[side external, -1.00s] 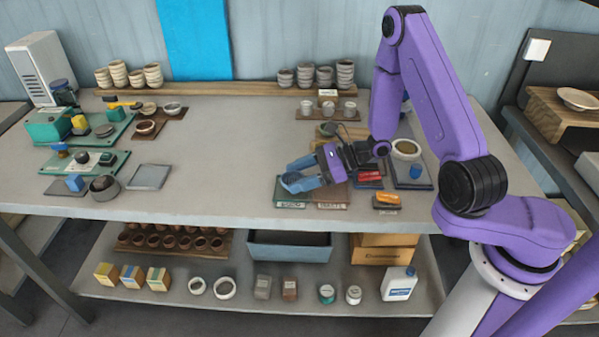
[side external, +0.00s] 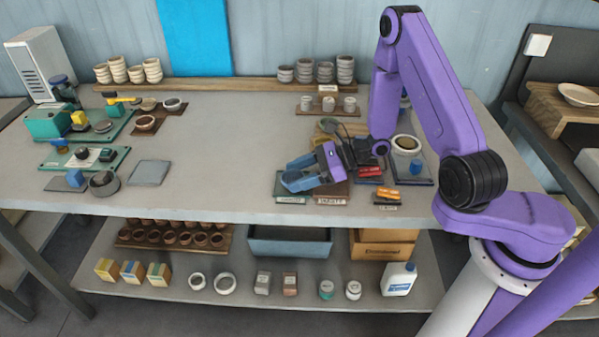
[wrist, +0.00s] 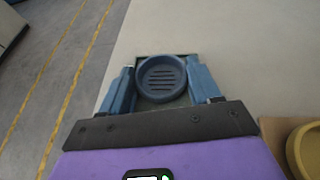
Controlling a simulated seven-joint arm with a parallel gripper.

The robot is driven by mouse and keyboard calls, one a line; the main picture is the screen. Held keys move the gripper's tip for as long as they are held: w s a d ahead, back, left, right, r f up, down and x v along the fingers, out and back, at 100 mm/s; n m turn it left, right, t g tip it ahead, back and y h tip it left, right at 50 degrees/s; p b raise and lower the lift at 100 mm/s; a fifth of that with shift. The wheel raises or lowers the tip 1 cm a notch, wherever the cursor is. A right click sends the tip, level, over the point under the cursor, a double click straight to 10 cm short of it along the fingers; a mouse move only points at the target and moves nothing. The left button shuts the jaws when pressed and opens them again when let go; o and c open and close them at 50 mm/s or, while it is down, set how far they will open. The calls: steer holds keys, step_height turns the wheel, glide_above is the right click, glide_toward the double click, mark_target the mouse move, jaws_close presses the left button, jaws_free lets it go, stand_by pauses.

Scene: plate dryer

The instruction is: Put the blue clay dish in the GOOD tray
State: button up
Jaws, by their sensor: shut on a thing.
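The blue clay dish (wrist: 160,78) is round with a raised rim and slots in its floor. In the wrist view it sits between the two blue fingers of my gripper (wrist: 162,88), which is shut on it. In the side view my gripper (side external: 290,180) is low over the left tray (side external: 287,193), a greenish one with a small label at its front edge. Bare tray surface shows around the dish in the wrist view. The fingers mostly hide the dish in the side view. I cannot tell whether the dish touches the tray.
A brownish tray (side external: 333,192) with its own label adjoins on the right. An orange block (side external: 388,194) and red pieces (side external: 369,171) lie farther right, near a white-rimmed bowl (side external: 406,144). The table's front edge is close. The middle of the table is clear.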

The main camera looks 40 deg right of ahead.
steer(key=o, duration=1.1)
steer(key=v, duration=1.7)
steer(key=shift+d+r, duration=0.1)
steer(key=s+a+r+n+g, duration=0.2)
steer(key=s+a+n+g, duration=0.3)
steer(key=n+g, duration=0.45)
steer(key=s+a+r+n+h, duration=0.1)
steer(key=s+r+n+h, duration=0.1)
steer(key=s+n, duration=0.3)
steer(key=s+r+n+t+h, duration=0.1)
steer(key=s+n+h, duration=0.4)
steer(key=n, duration=0.9)
steer(key=s+a+r+n+h, duration=0.1)
steer(key=s+r+n+h, duration=0.2)
steer(key=n, duration=0.6)
steer(key=shift+s+a+r+t+h, duration=0.15)
steer(key=shift+s+r+t, duration=0.1)
steer(key=shift+s, duration=0.25)
steer(key=shift+s+a+r+t+h, duration=0.15)
steer(key=shift+s+r, duration=0.1)
steer(key=shift+s, duration=0.2)
